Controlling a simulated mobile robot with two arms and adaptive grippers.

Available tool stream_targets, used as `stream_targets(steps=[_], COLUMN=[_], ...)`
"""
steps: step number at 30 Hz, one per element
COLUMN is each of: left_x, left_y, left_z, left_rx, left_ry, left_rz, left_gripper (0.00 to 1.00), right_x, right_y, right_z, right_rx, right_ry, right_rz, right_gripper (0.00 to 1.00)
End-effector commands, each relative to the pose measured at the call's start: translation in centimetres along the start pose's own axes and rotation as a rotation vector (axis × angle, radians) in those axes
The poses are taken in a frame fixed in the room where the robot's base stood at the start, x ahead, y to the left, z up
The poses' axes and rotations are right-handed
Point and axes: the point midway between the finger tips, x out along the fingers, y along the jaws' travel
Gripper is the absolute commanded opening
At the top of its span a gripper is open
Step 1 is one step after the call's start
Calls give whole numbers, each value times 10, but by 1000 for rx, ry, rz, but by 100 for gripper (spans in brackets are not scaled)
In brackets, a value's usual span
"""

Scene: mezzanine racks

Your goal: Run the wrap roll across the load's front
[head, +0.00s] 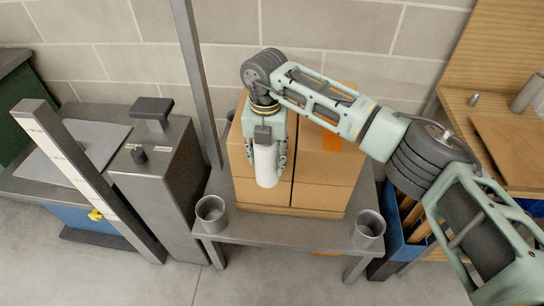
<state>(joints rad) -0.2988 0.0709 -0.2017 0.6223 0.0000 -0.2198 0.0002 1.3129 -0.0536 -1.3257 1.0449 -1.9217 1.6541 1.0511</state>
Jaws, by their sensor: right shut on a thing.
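The load is a block of stacked brown cartons (323,196) on a grey metal table (275,231). A white wrap roll (266,168) hangs upright in front of the load's left part. My right gripper (266,150) is shut on the roll, its fingers on either side of it. My arm crosses over the load from the right and hides part of its top. I cannot tell whether the roll touches the cartons. My left gripper is not in view.
Metal cups stand at the table's front left (211,212) and front right (369,228) corners. A grey post (195,80) rises behind the table's left side. A grey cabinet (160,190) stands left. A blue bin (398,246) is at right.

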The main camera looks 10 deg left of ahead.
Motion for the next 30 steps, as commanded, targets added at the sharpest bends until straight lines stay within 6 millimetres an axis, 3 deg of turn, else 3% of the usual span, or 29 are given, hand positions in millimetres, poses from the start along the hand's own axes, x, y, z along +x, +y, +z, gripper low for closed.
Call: stream_targets(steps=[14,18,30], left_x=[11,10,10], left_y=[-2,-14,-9], left_z=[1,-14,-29], left_rx=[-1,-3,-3], left_ry=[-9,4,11], left_rz=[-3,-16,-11], left_gripper=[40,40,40], right_x=[1,1,0], right_y=[25,34,48], right_z=[0,1,2], right_rx=[0,0,0], right_ry=[-1,-2,-3], right_rz=[0,1,1], right_gripper=[22,22,22])
